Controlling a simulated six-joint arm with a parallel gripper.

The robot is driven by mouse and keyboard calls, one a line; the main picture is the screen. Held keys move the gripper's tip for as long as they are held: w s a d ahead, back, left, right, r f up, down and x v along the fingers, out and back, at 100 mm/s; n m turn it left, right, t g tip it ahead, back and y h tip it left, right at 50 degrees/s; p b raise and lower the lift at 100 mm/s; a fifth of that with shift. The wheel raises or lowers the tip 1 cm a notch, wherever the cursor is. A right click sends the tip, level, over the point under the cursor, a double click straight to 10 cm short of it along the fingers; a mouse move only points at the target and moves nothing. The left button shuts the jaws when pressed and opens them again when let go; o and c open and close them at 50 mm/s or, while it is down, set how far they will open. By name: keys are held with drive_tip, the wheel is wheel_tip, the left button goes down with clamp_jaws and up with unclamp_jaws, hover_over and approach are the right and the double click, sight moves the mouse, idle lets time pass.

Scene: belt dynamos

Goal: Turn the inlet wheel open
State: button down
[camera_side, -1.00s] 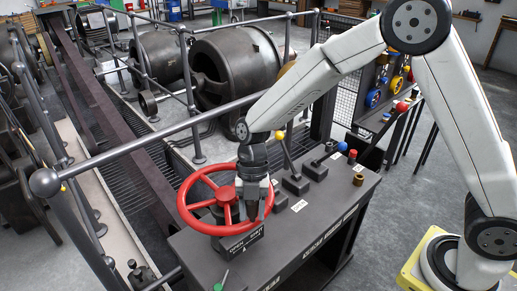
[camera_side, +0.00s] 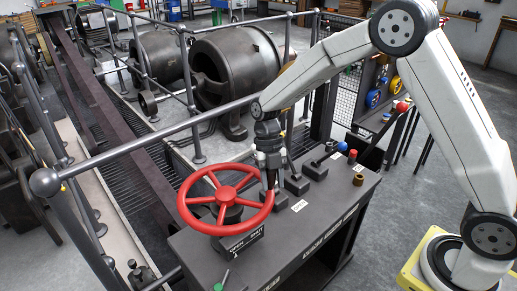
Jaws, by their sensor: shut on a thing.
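The red inlet wheel (camera_side: 227,193) lies nearly flat on its post at the near left end of the dark console. A small plate (camera_side: 241,243) with OPEN and SHUT lettering stands below its front rim. My gripper (camera_side: 270,189) points down at the right side of the wheel and is shut on the rim there. The fingers hide a small piece of the rim. The wheel's hub, spokes and left rim are clear to see.
Several levers (camera_side: 315,170) stand on the console just right of my gripper, with a brass knob (camera_side: 358,179) further right. A grey handrail (camera_side: 150,148) runs behind the wheel. Large dark dynamos (camera_side: 236,68) stand beyond it.

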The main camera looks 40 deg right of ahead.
drive_tip(key=shift+w+d+n+h, duration=0.4)
drive_tip(key=shift+w+d+n, duration=0.45)
drive_tip(key=shift+n, duration=0.25)
drive_tip(key=shift+w+d, duration=0.2)
drive_tip(key=shift+w, duration=0.1)
drive_tip(key=shift+c, duration=1.4)
unclamp_jaws()
drive_tip(key=shift+w, duration=0.1)
drive_tip(key=shift+a, duration=0.1)
drive_tip(key=shift+r, duration=0.1)
drive_tip(key=v, duration=0.7)
drive_tip(key=shift+w+r, duration=0.15)
drive_tip(key=shift+r, duration=0.15)
